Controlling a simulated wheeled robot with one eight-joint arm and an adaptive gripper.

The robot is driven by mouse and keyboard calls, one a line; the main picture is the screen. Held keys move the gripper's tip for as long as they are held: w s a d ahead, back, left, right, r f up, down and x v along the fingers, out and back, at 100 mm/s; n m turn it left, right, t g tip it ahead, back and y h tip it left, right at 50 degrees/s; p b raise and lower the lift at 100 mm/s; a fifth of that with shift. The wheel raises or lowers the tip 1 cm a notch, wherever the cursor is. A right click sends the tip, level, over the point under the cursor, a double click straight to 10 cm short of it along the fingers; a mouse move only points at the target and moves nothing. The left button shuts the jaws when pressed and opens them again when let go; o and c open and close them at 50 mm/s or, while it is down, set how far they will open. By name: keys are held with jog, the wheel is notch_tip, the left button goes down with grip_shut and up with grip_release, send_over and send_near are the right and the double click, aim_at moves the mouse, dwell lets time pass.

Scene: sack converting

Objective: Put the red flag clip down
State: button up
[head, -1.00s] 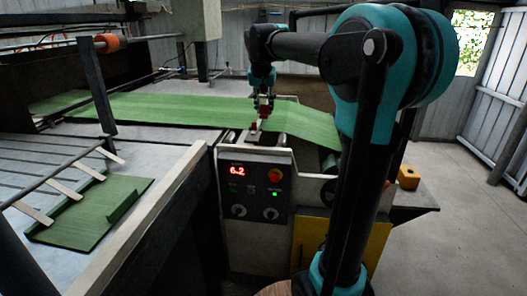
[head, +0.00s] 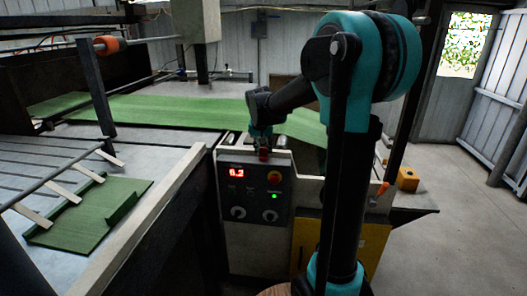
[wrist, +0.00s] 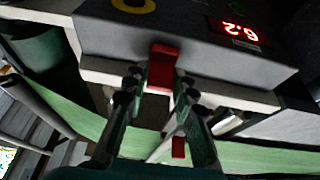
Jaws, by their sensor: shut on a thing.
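The red flag clip (wrist: 163,66) is between the fingertips of my gripper (wrist: 160,88) in the wrist view. My gripper is shut on it. In the head view the clip (head: 264,155) shows as a small red spot below my gripper (head: 262,147), at the top edge of the control box (head: 233,200). I cannot tell whether the clip touches the box. A second small red piece (wrist: 178,148) shows beyond my fingers in the wrist view, near a pale strip by the green sheet.
The green sheet (head: 170,110) runs across the machine behind the box. A cut green piece (head: 85,220) lies on the left table. A yellow box (head: 408,179) stands at the right. The floor at right is clear.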

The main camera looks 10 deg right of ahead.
jog(key=shift+f, duration=0.2)
jog(key=o, duration=1)
jog(key=shift+c, duration=0.2)
jog(key=v, duration=1.2)
jog(key=s+d+f+n, duration=0.1)
jog(key=s+d+f, duration=0.1)
jog(key=s+f, duration=1.1)
jog(key=s+d+f+n+y, duration=0.1)
jog(key=s+d+f+n, duration=0.1)
jog(key=s+f, duration=1)
jog(key=shift+s+d+f+n, duration=0.35)
jog(key=shift+s+d, duration=0.25)
jog(key=shift+d, duration=0.1)
